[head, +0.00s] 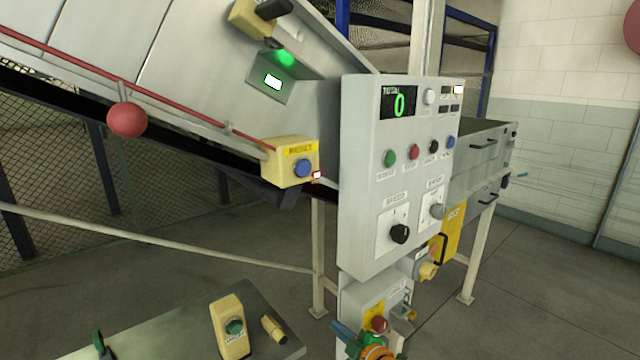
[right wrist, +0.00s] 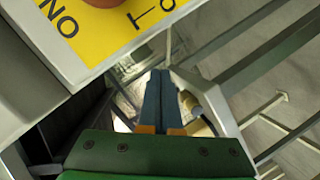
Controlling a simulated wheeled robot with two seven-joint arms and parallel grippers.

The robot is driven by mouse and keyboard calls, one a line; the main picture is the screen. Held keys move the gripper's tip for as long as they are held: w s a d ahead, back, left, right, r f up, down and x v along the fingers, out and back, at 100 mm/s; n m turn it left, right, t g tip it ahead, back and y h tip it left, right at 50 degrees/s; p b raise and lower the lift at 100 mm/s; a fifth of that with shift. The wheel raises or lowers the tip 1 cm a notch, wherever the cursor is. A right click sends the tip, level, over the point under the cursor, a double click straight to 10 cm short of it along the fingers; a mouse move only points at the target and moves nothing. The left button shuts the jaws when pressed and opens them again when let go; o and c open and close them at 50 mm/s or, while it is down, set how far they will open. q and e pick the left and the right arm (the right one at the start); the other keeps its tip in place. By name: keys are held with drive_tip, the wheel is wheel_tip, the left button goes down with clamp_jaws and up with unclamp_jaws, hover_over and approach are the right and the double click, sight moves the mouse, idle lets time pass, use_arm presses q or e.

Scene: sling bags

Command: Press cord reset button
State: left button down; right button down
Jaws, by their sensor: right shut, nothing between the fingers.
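The yellow reset box (head: 284,168) is mounted on the lower edge of the sloped conveyor side in the head view, at the end of a red cord. It is labelled RESET and carries a round blue button (head: 303,168) on its front. My right gripper (head: 342,330) is low in the head view, below the reset box and in front of the grey lower box. In the right wrist view its dark blue fingers (right wrist: 162,78) are shut together and empty. The gripper is well apart from the blue button. My left gripper is not in view.
The grey control panel (head: 385,180) stands right of the reset box. A red knob (head: 380,323) sits on the lower box near my right gripper. A yellow sign (right wrist: 110,28) is close in the right wrist view. A grey bench (head: 175,325) with a green-button box (head: 228,310) stands lower left.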

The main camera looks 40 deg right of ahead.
drive_tip(key=w+a+r+n+t+y+b, duration=0.1)
drive_tip(key=a+r+n+t+y+b, duration=0.15)
drive_tip(key=r+n+y, duration=0.85)
drive_tip(key=a+r+n+t+h+b, duration=0.1)
drive_tip(key=r+n+t+h+b, duration=0.3)
drive_tip(key=r, duration=1.6)
drive_tip(key=n+g+h+b, duration=0.4)
drive_tip(key=n, duration=0.8)
approach(305, 169)
drive_tip(key=shift+t, duration=0.25)
drive_tip(key=w+p, duration=0.2)
drive_tip(key=p, duration=0.2)
drive_tip(key=w+p, duration=0.2)
drive_tip(key=p, duration=0.2)
drive_tip(key=w+p, duration=0.2)
drive_tip(key=p, duration=0.2)
drive_tip(key=shift+a+r+p, duration=0.15)
drive_tip(key=shift+a+p, duration=0.1)
drive_tip(key=shift+p, duration=0.1)
drive_tip(key=shift+w, duration=0.3)
drive_tip(key=shift+w+f, duration=0.15)
drive_tip(key=shift+f, duration=0.2)
